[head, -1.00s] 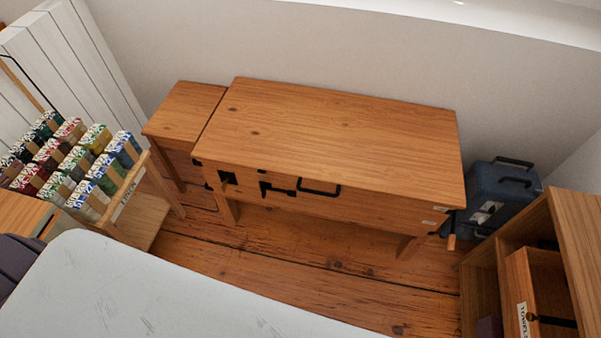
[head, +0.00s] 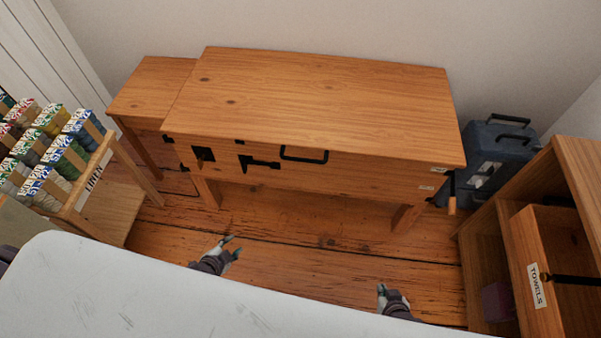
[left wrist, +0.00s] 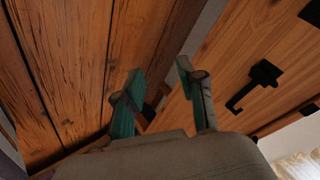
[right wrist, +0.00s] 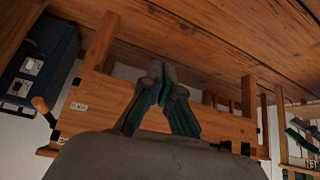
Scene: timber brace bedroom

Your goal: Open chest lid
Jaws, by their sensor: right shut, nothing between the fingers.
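The wooden chest (head: 330,176) stands on legs against the wall, its flat lid (head: 320,95) down. Its front carries a black handle (head: 304,154), a black latch (head: 258,162) and a dark plate (head: 203,154). The latch also shows in the left wrist view (left wrist: 256,84). My left gripper (head: 233,246) is low in front of the chest, its fingers (left wrist: 158,88) apart and empty. My right gripper (head: 382,289) is also in front of the chest, apart from it, its fingertips (right wrist: 160,72) together with nothing between them.
A rack of yarn (head: 55,160) stands at left and a small side table (head: 150,90) beside the chest. A blue case (head: 495,155) and a shelf with a towels drawer (head: 540,280) are at right. A white surface (head: 150,300) fills the near edge. Floor before the chest is open.

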